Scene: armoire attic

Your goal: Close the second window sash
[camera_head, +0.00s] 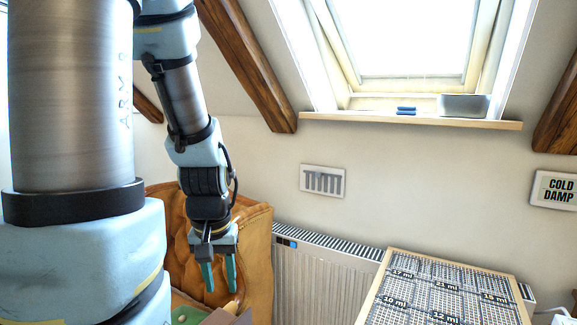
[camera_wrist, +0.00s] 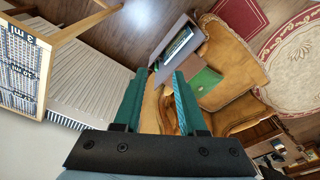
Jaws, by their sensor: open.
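A roof window (camera_head: 405,40) is set in the sloped wall at the upper right of the head view. Its pale wooden sash (camera_head: 470,72) surrounds a bright pane; I cannot tell how far it stands open. No other sash is clearly in view. My gripper (camera_head: 220,277) hangs fingers down at the left, well below and left of the window, in front of an orange armchair. In the wrist view my gripper (camera_wrist: 158,85) has its two teal fingers apart with nothing between them.
The windowsill (camera_head: 350,117) holds a grey metal bin (camera_head: 464,105) and a small blue item (camera_head: 406,110). A radiator (camera_head: 320,270) stands below, with a labelled grid rack (camera_head: 445,290) in front. The armchair (camera_head: 258,235) is under my gripper; a wooden beam (camera_head: 250,60) slants left of the window.

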